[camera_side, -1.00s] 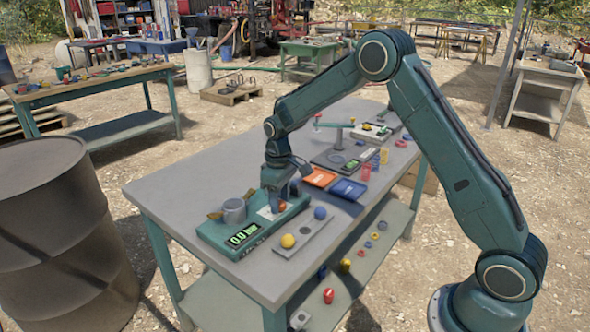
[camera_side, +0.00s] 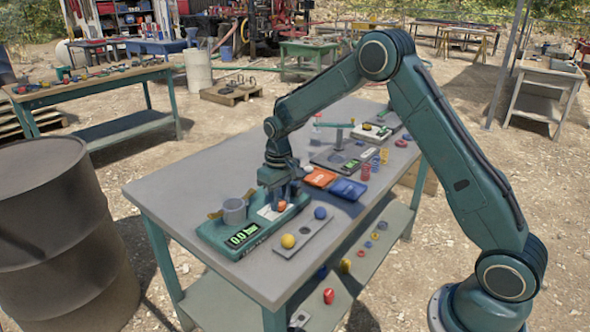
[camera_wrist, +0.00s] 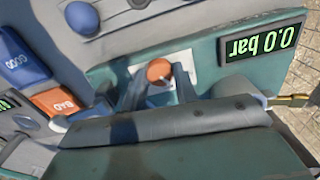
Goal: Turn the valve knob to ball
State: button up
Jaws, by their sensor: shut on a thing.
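The valve knob (camera_side: 283,205) is orange-red and sits on a white plate on top of the teal test unit (camera_side: 224,243). It also shows in the wrist view (camera_wrist: 158,69), with a pale pointer line slanting to the lower right. My gripper (camera_side: 281,199) points straight down at the knob. In the wrist view my gripper (camera_wrist: 160,87) has one finger on each side of the knob and is shut on it. The plate's position marks are too small or covered to read. The unit's green display (camera_wrist: 264,39) reads 0.0 bar.
A grey plate holds a yellow ball (camera_side: 288,241) and a blue ball (camera_side: 320,213) in front of the unit. A grey cup (camera_side: 234,211) stands on the unit. Blue GOOD (camera_side: 348,190) and orange BAD (camera_side: 320,178) trays lie beyond.

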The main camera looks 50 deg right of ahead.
aim_at(280, 202)
jog(key=m, duration=0.6)
jog(key=shift+m, duration=0.3)
dwell(0.4)
jog(key=o, duration=1)
jog(key=shift+r, duration=0.1)
notch_tip(280, 202, up, 14)
jog(key=shift+f, duration=0.15)
